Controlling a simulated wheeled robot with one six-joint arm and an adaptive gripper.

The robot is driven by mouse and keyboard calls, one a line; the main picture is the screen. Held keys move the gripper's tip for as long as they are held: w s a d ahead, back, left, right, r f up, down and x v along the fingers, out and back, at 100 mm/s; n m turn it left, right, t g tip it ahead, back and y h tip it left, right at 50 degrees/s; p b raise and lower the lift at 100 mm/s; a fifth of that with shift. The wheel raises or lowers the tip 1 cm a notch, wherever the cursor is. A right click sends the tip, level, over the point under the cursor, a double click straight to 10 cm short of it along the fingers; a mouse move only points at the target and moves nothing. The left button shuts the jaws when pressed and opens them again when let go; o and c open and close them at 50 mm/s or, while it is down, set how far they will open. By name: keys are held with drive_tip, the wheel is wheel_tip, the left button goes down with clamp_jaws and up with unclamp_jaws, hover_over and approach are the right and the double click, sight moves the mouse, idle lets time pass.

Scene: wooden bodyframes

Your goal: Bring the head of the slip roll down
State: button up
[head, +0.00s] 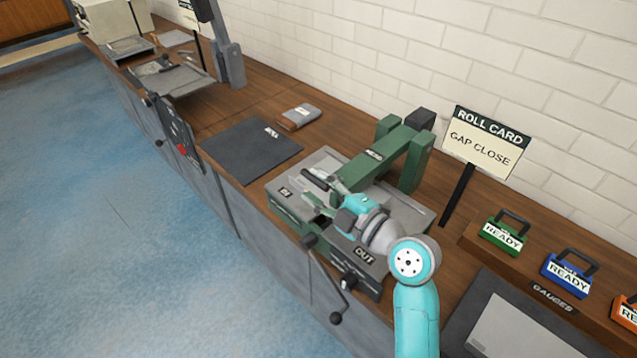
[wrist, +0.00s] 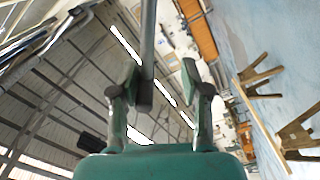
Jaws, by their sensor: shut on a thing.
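The slip roll (head: 285,207) is a grey-topped machine with a green body on the bench, marked IN and OUT. Its green head (head: 382,152) is a beam that slopes from the tall green posts at the back down toward the front left. My gripper (head: 318,197) is at the front end of the head, by a dark handle bar (head: 313,179). In the wrist view my gripper (wrist: 164,82) is shut on a grey bar (wrist: 147,45), which lies against the left finger. My gripper and wrist hide part of the rolls and the head's front end.
A crank (head: 330,285) hangs at the slip roll's front. A sign (head: 484,143) behind reads ROLL CARD, GAP CLOSE. Gauges marked READY, such as the green one (head: 502,235), stand at right. A dark mat (head: 250,150) and a grey book (head: 300,117) lie left.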

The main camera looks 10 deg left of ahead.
drive_tip(key=shift+r, duration=0.15)
idle(0.3)
drive_tip(key=v, duration=1.2)
